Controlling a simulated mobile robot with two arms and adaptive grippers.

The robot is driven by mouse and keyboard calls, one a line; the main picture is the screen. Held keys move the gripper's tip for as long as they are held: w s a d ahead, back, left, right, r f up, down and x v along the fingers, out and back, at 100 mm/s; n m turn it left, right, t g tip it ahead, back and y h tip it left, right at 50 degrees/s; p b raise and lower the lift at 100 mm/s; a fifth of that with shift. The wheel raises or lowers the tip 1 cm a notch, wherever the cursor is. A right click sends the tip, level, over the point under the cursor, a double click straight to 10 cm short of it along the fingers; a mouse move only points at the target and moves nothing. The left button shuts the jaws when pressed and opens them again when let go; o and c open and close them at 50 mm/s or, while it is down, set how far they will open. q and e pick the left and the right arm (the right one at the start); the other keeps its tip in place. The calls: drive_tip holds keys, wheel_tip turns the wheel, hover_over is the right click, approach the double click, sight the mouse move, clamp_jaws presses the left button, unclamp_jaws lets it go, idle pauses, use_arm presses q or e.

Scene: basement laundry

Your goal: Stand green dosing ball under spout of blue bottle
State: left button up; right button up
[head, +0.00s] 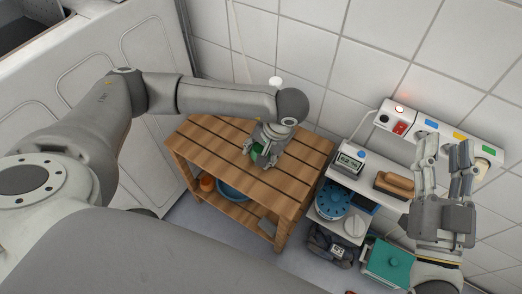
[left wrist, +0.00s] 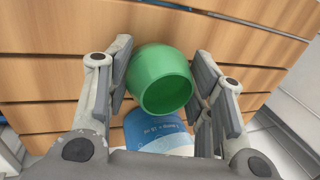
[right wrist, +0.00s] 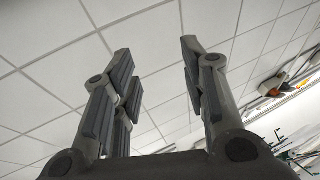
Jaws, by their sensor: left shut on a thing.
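My left gripper (head: 268,148) is low over the slatted wooden table (head: 200,143). It is shut on the green dosing ball (left wrist: 163,78), which sits between its fingers with its round opening facing the camera. The ball also shows in the head view (head: 257,154), partly hidden by the gripper. A blue and white printed thing (left wrist: 155,132) lies just below the ball in the left wrist view, partly covered; I cannot tell whether it is the blue bottle. No spout is clearly visible. My right gripper (head: 449,155) is open and empty, raised at the right.
A blue basin (head: 232,191) and an orange item (head: 207,183) are on the table's lower shelf. To the right, a white shelf unit holds a small display (head: 350,161) and a brush (head: 394,184). A power strip (head: 440,130) is on the tiled wall. The table's right half is clear.

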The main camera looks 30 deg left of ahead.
use_arm(q)
drive_tip(key=shift+f, duration=0.15)
drive_tip(key=o, duration=0.9)
